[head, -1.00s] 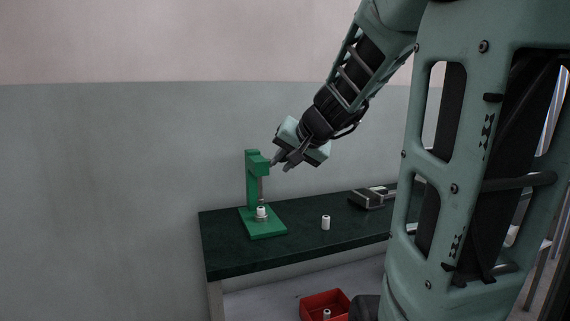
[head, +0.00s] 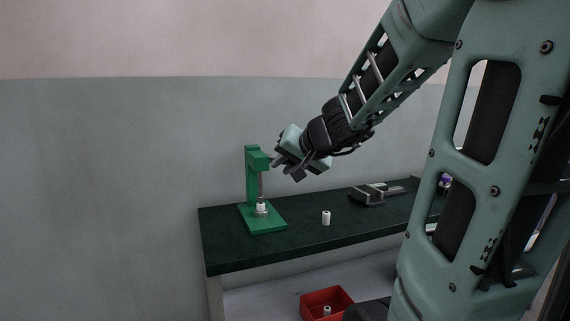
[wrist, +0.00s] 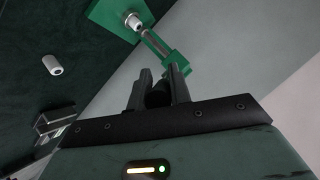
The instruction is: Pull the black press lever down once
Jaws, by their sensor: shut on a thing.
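The green press (head: 251,180) stands on the left end of the dark bench, its column upright. A white cylindrical part (head: 261,208) sits on its base under the grey ram (head: 261,186); both also show at the top of the wrist view, the part (wrist: 133,22) beside the ram (wrist: 156,42). My gripper (head: 279,161) is at the right side of the press head. In the wrist view my gripper (wrist: 160,84) is shut on the black lever (wrist: 158,94), a dark piece between the fingers. Most of the lever is hidden by the fingers.
A loose white part (head: 326,218) stands on the bench (head: 240,258) right of the press. A grey-black fixture (head: 366,195) lies farther right. A red bin (head: 327,302) with a white part is below the bench edge. The wall is behind.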

